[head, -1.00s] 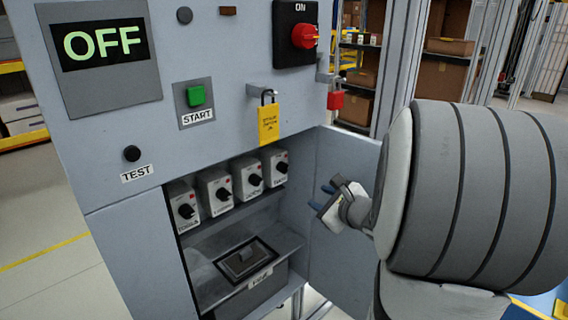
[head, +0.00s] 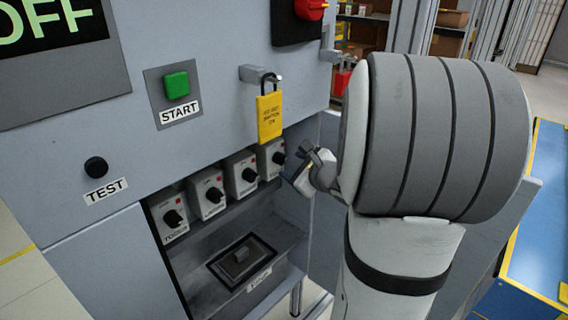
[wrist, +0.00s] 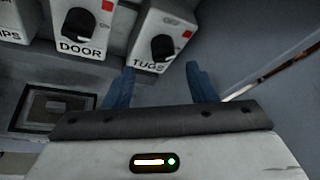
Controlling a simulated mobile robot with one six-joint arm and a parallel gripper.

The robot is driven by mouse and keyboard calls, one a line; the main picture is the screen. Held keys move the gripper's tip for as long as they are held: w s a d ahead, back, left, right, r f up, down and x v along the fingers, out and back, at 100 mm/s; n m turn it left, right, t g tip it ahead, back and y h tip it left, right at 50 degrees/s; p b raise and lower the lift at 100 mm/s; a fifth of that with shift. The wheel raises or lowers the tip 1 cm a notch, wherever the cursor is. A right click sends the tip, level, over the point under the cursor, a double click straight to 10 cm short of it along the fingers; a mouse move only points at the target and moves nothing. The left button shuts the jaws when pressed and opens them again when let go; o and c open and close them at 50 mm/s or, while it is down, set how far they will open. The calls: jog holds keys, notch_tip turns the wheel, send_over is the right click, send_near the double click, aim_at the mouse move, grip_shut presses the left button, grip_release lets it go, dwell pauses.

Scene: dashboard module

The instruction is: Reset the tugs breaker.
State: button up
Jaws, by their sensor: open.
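The tugs breaker is a white box with a black rotary knob and a small red mark. It reads TUGS (wrist: 154,62) in the wrist view and is the rightmost breaker (head: 268,164) in the head view, inside the open compartment. The knob's exact position is hard to tell. My gripper (wrist: 160,86) is open, its two blue fingers apart below the tugs breaker's front, with nothing between them. In the head view my gripper (head: 302,168) is just right of that breaker, its tips partly hidden.
The DOOR breaker (wrist: 82,30) is left of it, with more breakers further left. A yellow padlock tag (head: 270,118) hangs above. A black-framed switch (head: 241,262) sits on the shelf below. The compartment's right wall (wrist: 250,40) is close to my gripper.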

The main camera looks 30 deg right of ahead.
aim_at(282, 161)
jog(key=x, duration=0.2)
jog(key=b+x, duration=0.1)
jog(key=x, duration=0.2)
jog(key=shift+w+d+f, duration=0.1)
jog(key=shift+d+f, duration=0.05)
jog(key=shift+d, duration=0.05)
